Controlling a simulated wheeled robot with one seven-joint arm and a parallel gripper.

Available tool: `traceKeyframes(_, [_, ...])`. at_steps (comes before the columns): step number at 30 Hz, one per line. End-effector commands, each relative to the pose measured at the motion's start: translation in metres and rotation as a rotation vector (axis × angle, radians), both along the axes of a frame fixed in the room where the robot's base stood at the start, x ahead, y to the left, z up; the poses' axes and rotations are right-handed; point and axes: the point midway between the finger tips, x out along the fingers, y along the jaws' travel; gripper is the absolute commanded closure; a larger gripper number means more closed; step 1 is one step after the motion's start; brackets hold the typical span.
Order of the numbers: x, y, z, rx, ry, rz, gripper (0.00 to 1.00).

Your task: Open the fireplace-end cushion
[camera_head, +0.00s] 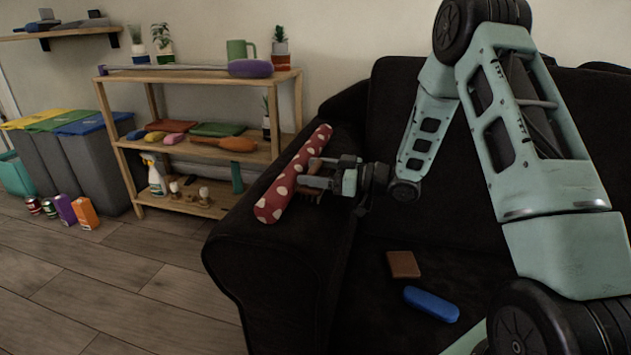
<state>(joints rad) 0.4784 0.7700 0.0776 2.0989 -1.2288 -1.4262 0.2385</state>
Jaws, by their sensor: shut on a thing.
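A red cushion with pale dots (296,172), rolled or folded into a long shape, lies slantwise on top of the dark sofa's left arm. My gripper (312,175) reaches it from the right, with its fingertips at the middle of the cushion's right side. The gripper is shut on the cushion's edge there. The fingers partly hide the contact, and a small brownish patch beside them is too small to make out. No fireplace shows in this view.
The dark sofa (262,262) has a brown block (403,264) and a blue oblong object (432,304) on its seat. A wooden shelf (200,74) with plants and small items stands behind the sofa arm. Grey bins (98,165) stand left.

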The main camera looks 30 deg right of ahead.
Motion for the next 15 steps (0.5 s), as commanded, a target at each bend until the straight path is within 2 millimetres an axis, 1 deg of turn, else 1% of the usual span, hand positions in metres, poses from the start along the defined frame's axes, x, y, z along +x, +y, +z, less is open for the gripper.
traceKeyframes(4, [0.0,0.0,0.002,0.0,0.0,0.0,0.52])
traceKeyframes(7, [0.0,0.0,0.011,0.0,-0.001,0.0,0.52])
traceKeyframes(15, [0.0,0.0,0.065,-0.003,-0.003,0.0,0.52])
